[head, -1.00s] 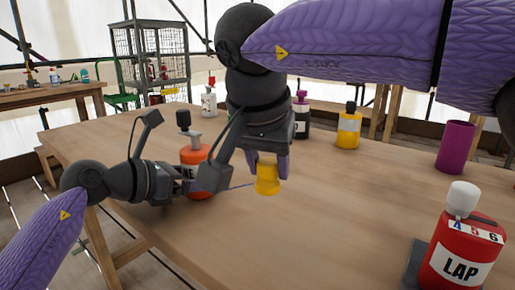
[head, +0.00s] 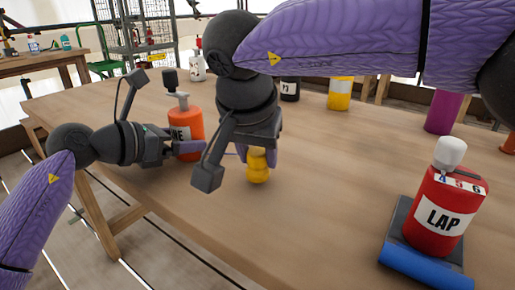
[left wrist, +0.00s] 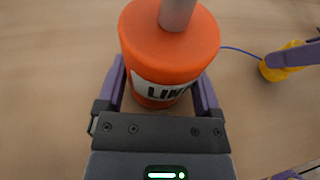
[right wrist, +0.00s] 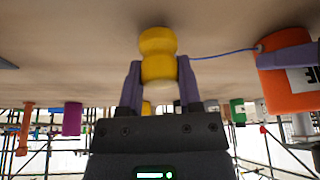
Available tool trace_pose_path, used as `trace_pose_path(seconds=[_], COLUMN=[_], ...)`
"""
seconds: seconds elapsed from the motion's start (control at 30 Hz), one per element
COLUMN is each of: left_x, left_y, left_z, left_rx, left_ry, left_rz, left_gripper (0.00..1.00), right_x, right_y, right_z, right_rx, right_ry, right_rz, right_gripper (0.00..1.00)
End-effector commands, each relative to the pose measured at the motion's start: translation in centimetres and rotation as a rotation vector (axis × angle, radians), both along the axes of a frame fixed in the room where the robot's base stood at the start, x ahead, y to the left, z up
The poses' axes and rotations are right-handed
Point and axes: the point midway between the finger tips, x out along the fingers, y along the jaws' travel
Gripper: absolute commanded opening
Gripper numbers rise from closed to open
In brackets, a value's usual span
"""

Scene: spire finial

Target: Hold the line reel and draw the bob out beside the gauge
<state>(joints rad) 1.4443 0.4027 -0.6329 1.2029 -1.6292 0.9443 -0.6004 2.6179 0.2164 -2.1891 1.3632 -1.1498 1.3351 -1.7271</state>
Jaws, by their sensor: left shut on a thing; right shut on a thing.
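The orange line reel (head: 187,127), with a white label and grey top, stands on the table at the left in the head view; it fills the left wrist view (left wrist: 168,48). My left gripper (head: 188,148) is shut around its body. The yellow bob (head: 258,167) is in my right gripper (head: 257,153), its jaws shut on the upper part. The right wrist view shows the bob (right wrist: 158,58) between the fingers. A thin blue line (right wrist: 225,53) runs from reel to bob. A red "LAP" bottle marked 4 5 6 (head: 442,212) stands at right; I cannot tell if this is the gauge.
The LAP bottle's dark pad (head: 400,225) has a blue front edge (head: 425,268). A yellow bottle (head: 340,95), a dark bottle (head: 290,90) and a purple cylinder (head: 443,110) stand at the back. The table middle between bob and LAP bottle is clear.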

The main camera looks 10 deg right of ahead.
Motion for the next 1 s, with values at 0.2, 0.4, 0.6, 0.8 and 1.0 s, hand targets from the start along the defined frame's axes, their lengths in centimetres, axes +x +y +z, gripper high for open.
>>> trace_pose_path(seconds=[0.2, 0.4, 0.6, 0.8, 1.0], left_x=[0.0, 0.0, 0.0, 0.0, 0.0], left_y=[0.0, 0.0, 0.0, 0.0, 0.0], left_z=[0.0, 0.0, 0.0, 0.0, 0.0], left_rx=[0.001, 0.001, 0.001, 0.001, 0.001], left_ry=[0.001, 0.001, 0.001, 0.001, 0.001], left_rz=[0.000, 0.000, 0.000, 0.000, 0.000], left_gripper=[0.51, 0.51, 0.51, 0.51, 0.51], right_x=[0.0, -0.8, -1.9, -2.9, -4.0], right_y=[0.0, -0.8, -1.7, -2.6, -3.6], right_z=[0.0, 0.0, 0.0, 0.0, 0.1], right_rx=[0.000, -0.001, 0.000, 0.001, 0.000], right_ry=[0.000, 0.001, 0.000, 0.002, 0.000], right_rz=[0.000, 0.001, 0.000, 0.000, 0.000], right_gripper=[0.00, 0.00, 0.00, 0.00, 0.00])
